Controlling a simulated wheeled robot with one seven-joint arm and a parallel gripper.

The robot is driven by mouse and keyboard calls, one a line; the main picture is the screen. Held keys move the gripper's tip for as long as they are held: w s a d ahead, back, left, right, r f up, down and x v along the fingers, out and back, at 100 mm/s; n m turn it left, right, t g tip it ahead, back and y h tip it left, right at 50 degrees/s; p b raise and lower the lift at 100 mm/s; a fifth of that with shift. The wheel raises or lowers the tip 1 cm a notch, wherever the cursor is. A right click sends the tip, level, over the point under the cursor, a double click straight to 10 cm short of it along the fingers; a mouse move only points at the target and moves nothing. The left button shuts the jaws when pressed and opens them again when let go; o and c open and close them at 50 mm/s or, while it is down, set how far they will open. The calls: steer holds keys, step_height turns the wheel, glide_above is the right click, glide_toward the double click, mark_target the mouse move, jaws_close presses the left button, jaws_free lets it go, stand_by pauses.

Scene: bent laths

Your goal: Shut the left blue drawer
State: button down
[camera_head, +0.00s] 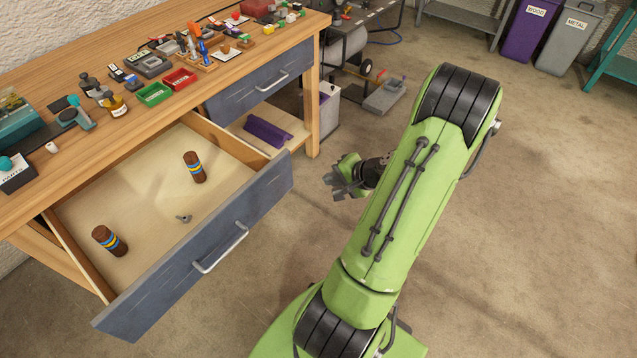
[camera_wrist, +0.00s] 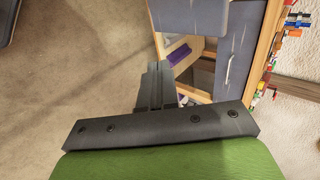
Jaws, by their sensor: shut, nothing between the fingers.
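The left blue drawer (camera_head: 215,252) is pulled far out of the wooden workbench in the head view. Its grey-blue front carries a pale bar handle (camera_head: 221,250). Two brown cylinders with blue and yellow bands, a near one (camera_head: 109,241) and a far one (camera_head: 195,167), and a small grey metal piece (camera_head: 184,218) lie inside. My gripper (camera_head: 336,183) is to the right of the drawer front, apart from it, over the floor. In the wrist view my gripper (camera_wrist: 155,80) is shut and empty. Part of a blue front shows beyond it at the top.
A second blue drawer (camera_head: 262,82) at the right is shut, with a shelf holding a purple piece (camera_head: 267,132) below. The benchtop (camera_head: 150,115) holds trays, bottles and tools. Bins (camera_head: 531,28) stand at the back right.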

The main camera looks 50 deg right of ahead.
steer(key=b, duration=0.3)
glide_toward(291, 175)
step_height(291, 175, down, 4)
steer(key=w, duration=0.3)
steer(key=shift+w+f, duration=0.1)
steer(key=shift+w, duration=0.55)
